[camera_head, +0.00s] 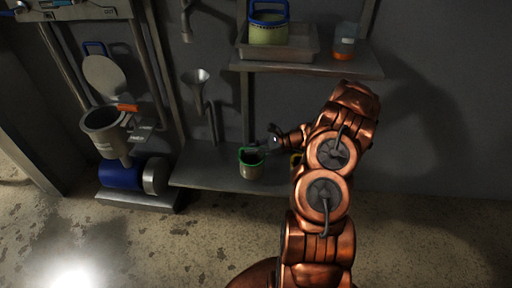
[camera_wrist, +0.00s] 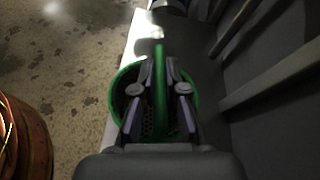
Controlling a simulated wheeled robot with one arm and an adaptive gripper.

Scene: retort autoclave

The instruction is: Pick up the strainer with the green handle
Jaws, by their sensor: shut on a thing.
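The strainer with the green handle (camera_head: 251,168) is a small pot-shaped strainer with a green rim, at the low grey shelf's front part in the head view. In the wrist view, its green rim (camera_wrist: 118,85) circles a dark perforated inside, and the green handle (camera_wrist: 160,75) runs across the middle. My gripper (camera_wrist: 160,70) is shut on the handle, with one finger on each side. In the head view my gripper (camera_head: 262,148) reaches in from the right, just above the strainer. I cannot tell whether the strainer's bottom touches the shelf.
The low shelf (camera_head: 205,178) is mostly bare to the left. An upper shelf (camera_head: 350,68) holds a blue-handled strainer (camera_head: 268,30) in a tray (camera_head: 300,50) and an orange-and-clear jar (camera_head: 344,46).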

